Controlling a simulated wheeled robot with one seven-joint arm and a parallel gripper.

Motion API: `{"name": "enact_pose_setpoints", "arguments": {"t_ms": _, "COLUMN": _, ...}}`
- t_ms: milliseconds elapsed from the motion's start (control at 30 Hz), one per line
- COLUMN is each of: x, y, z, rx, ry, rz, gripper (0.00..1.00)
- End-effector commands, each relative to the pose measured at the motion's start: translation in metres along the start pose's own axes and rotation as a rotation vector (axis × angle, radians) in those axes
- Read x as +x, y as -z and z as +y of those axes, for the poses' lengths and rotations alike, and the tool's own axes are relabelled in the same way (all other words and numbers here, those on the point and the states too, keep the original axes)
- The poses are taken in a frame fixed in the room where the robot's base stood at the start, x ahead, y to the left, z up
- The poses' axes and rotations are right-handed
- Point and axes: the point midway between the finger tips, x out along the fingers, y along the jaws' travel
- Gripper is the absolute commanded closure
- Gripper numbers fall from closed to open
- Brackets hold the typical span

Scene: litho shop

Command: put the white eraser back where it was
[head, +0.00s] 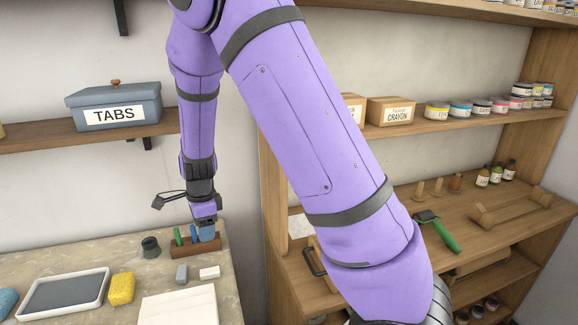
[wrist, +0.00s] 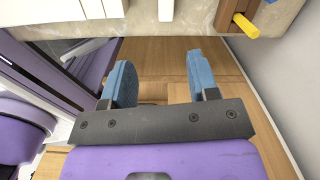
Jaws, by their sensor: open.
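The white eraser (head: 210,272) lies on the stone counter near its right edge, in front of a wooden tool block (head: 208,249). A grey block (head: 181,273) lies just left of it. In the wrist view a small white piece at the top edge, which looks like the eraser (wrist: 166,9), is partly cut off. My gripper (head: 207,232) is over the tool block in the head view. In the wrist view my gripper (wrist: 160,78) has its blue fingers apart, with nothing between them, beyond the counter's edge.
The block holds upright tools, one with a yellow end (wrist: 245,25). A dark cup (head: 151,247), yellow sponge (head: 122,289), tray (head: 28,306) and white pad (head: 178,306) share the counter. A wooden shelf unit (head: 275,235) stands to the right.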

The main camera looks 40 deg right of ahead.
Motion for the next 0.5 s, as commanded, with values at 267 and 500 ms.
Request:
{"name": "enact_pose_setpoints", "arguments": {"t_ms": 267, "x": -0.078, "y": 0.009, "z": 0.027, "rx": -0.301, "ry": 0.053, "rz": -0.084, "gripper": 0.45}}
{"name": "enact_pose_setpoints", "arguments": {"t_ms": 500, "x": -0.136, "y": 0.022, "z": 0.059, "rx": -0.571, "ry": 0.122, "rz": -0.112, "gripper": 0.45}}
